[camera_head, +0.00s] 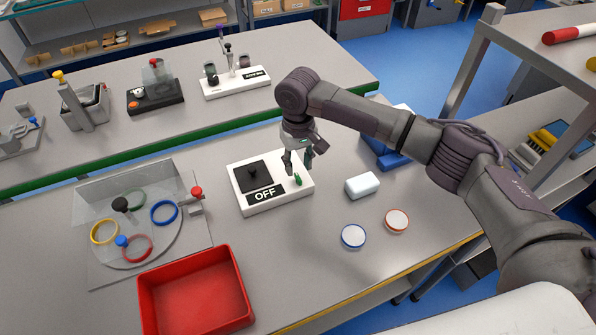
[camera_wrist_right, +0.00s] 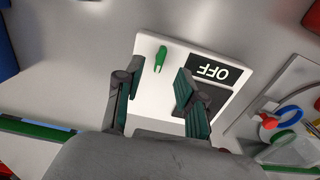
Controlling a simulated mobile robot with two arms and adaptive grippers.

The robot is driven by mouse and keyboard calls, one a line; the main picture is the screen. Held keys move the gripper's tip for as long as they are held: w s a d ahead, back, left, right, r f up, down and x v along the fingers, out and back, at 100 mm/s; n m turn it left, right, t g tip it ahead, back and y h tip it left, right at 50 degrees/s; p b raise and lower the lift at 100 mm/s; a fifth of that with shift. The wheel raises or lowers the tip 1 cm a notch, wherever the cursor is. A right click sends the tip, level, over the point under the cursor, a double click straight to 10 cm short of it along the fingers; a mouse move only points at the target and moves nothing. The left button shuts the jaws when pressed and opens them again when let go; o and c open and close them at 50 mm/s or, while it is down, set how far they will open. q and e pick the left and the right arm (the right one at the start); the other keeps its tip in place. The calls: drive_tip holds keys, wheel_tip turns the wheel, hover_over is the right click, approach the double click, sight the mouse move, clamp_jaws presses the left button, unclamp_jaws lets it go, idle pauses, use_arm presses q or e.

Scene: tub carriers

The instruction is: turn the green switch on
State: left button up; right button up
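The green switch (camera_head: 298,180) is a small green lever on a white box (camera_head: 270,203) in the middle of the table. My right gripper (camera_head: 297,164) is just above the box, pointing down close to the switch. In the right wrist view the green switch (camera_wrist_right: 160,58) shows ahead of the fingertips and between their lines. The right fingers (camera_wrist_right: 158,80) are apart with nothing between them; I see no contact. My left gripper is in neither view.
A white block (camera_head: 362,185) and two round lids, blue-rimmed (camera_head: 353,236) and orange-rimmed (camera_head: 397,220), lie right of the box. A red tray (camera_head: 195,295) is at the front left. A plate with coloured rings (camera_head: 150,262) is left.

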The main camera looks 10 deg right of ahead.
sight(298, 177)
wheel_tip(298, 177, down, 4)
drive_tip(key=shift+f, duration=0.2)
drive_tip(key=shift+f+p, duration=0.2)
drive_tip(key=shift+p, duration=0.1)
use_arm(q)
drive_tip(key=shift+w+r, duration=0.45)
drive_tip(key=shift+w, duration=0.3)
use_arm(e)
clamp_jaws()
